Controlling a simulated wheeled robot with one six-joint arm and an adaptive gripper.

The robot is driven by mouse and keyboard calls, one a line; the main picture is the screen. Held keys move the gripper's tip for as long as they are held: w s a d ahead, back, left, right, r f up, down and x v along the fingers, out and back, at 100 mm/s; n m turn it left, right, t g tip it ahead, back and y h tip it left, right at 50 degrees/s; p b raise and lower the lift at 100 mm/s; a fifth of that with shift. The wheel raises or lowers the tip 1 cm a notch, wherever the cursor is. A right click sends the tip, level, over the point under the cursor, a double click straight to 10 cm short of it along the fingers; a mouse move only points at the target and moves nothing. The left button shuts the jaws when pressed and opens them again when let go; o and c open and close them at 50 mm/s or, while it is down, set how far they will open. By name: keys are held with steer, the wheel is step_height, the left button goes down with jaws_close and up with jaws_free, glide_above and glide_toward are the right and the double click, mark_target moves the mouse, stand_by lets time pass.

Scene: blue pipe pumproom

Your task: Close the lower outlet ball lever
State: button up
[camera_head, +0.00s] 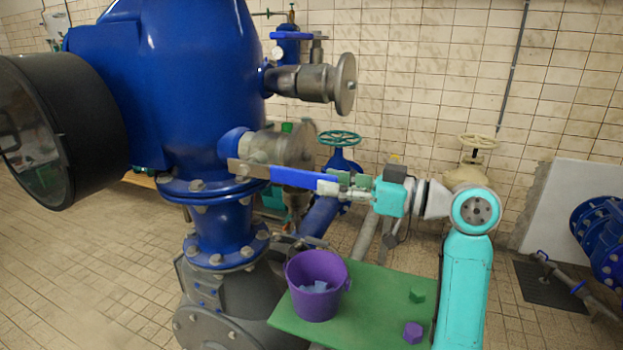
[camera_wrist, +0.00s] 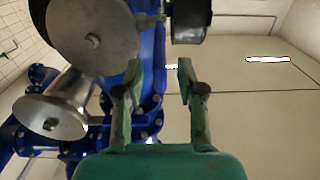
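The lower outlet ball valve (camera_head: 275,147) is a steel body on the side of the large blue vessel (camera_head: 205,80). Its lever has a steel root (camera_head: 247,170) and a blue sleeve (camera_head: 298,178), and reaches nearly level to the right across the front of the valve. My gripper (camera_head: 328,187) is at the sleeve's right end; whether it touches the sleeve I cannot tell. In the wrist view my gripper's two fingers (camera_wrist: 160,75) are apart. A blue strip (camera_wrist: 159,65) shows between them, nearer the left finger; it may be the lever.
An upper outlet valve (camera_head: 310,82) with its own blue lever (camera_head: 293,35) is above. A green table (camera_head: 375,300) below carries a purple bucket (camera_head: 316,288) and two small hexagonal pieces. A green handwheel (camera_head: 340,138) and a cream handwheel (camera_head: 477,141) stand behind my arm.

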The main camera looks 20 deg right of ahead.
mark_target(311, 189)
steer(key=shift+x, duration=2.35)
jaws_close()
